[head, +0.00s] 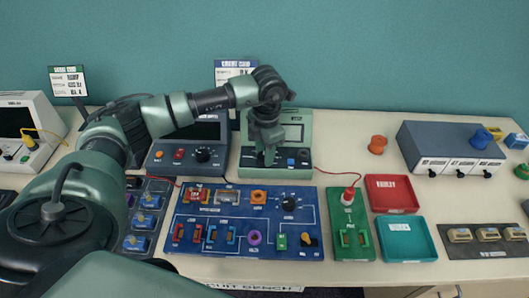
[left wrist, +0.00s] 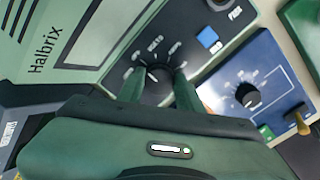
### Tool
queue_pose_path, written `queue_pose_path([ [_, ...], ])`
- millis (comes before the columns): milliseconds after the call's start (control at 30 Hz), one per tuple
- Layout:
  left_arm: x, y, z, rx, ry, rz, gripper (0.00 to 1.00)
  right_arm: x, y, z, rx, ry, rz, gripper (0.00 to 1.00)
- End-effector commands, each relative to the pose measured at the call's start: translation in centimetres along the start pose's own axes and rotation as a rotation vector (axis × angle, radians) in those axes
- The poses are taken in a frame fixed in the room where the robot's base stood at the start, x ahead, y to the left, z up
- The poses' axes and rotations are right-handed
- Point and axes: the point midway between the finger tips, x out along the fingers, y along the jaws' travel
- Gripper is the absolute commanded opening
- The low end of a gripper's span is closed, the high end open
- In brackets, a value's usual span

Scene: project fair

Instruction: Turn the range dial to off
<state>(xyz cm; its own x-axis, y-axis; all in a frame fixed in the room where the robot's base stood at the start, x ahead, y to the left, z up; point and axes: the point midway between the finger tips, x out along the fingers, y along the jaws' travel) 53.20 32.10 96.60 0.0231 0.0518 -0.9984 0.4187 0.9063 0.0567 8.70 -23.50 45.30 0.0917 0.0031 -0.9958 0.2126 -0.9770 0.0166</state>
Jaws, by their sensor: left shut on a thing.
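The range dial (left wrist: 155,74) is a dark round knob on the front panel of the green meter (head: 248,162), which also shows in the left wrist view (left wrist: 100,40). White labels ring the dial, too blurred to read surely, and its setting cannot be told. My left gripper (head: 265,158) reaches down onto the meter panel. In the left wrist view its green fingers (left wrist: 157,90) stand on either side of the dial and are shut on it. In the head view the gripper hides the dial. My right gripper is not in view.
A grey power supply (head: 190,145) stands close left of the meter. The blue circuit board (head: 270,235) lies in front, with a green board (head: 350,215) beside it. A red cable (head: 338,172) runs right from the meter. Red (head: 392,194) and teal (head: 408,240) trays sit further right.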

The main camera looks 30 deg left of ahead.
Motion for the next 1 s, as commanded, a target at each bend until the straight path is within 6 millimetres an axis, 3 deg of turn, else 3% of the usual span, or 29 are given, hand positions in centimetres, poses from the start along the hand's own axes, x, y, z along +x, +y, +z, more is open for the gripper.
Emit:
queue_pose_path([
  [100,-0.1,0.1,0.1,-0.002,-0.005,0.002,0.00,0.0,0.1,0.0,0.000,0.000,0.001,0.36],
  [133,-0.1,0.1,0.1,-0.002,-0.005,0.002,0.41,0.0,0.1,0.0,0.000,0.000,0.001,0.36],
  [200,-0.1,0.1,0.1,-0.002,-0.004,0.002,0.57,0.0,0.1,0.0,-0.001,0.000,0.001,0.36],
  [567,-0.3,0.0,0.1,-0.002,-0.004,0.001,0.57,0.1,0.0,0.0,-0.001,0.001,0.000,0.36],
  [1000,-6.8,0.1,0.2,-0.002,-0.006,0.001,0.57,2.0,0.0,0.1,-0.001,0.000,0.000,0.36],
])
